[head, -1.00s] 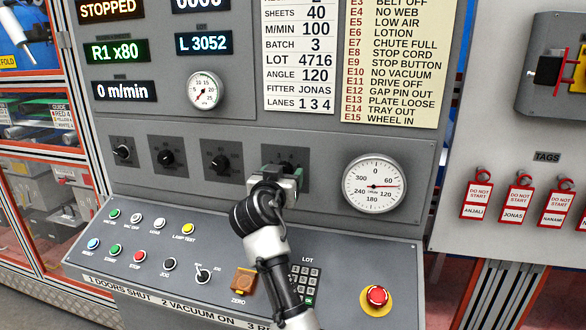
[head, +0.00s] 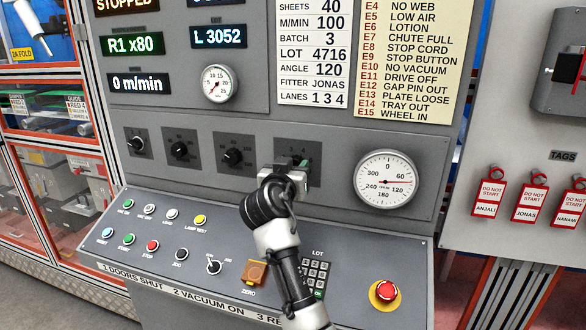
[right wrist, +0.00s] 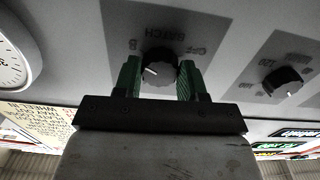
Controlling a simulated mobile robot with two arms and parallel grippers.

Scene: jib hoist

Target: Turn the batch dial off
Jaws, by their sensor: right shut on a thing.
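The batch dial (right wrist: 158,69) is a round black knob on a dark square plate in the right wrist view. The plate's lettering is upside down there, with BATCH above the knob and OFF up to its right. The knob's white mark points left, away from the OFF side. My right gripper (right wrist: 158,80) is shut on the dial, one green finger pad on each side. In the head view my right gripper (head: 297,172) covers the dial and only part of the batch plate (head: 314,155) shows. My left gripper is not in view.
Several similar dials, one of them this black dial (head: 232,156), sit left of my gripper. A round gauge (head: 386,180) is at its right. Below, the sloped desk carries buttons, a keypad (head: 314,275) and a red stop button (head: 386,291). Red tags (head: 488,195) hang at the right.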

